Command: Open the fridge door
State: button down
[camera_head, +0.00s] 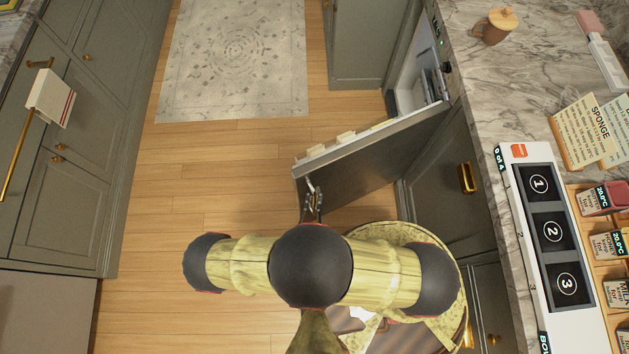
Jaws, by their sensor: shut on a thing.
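The fridge door (385,150) is a dark grey panel with a pale inner edge, seen from above. It stands ajar, swung out from the cabinet row on the right over the wooden floor. Pale shelves or bins show along its inner side. The fridge interior (418,72) shows white behind the door. My gripper (312,192) is shut at the door's free edge, by the handle there. The grip itself is small and partly hidden, and the arm covers the floor below it.
A marble counter (480,105) runs along the right, with a wooden-lidded mug (495,26), a numbered panel (552,231) and sponge cards (583,133). Green cabinets (62,185) line the left. The wooden floor (200,170) between is clear, with a patterned rug (236,55) farther back.

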jog(key=shift+a, duration=0.55)
jog(key=c, duration=2.1)
grip_release()
jog(key=shift+o, duration=1)
jog(key=shift+d, duration=0.2)
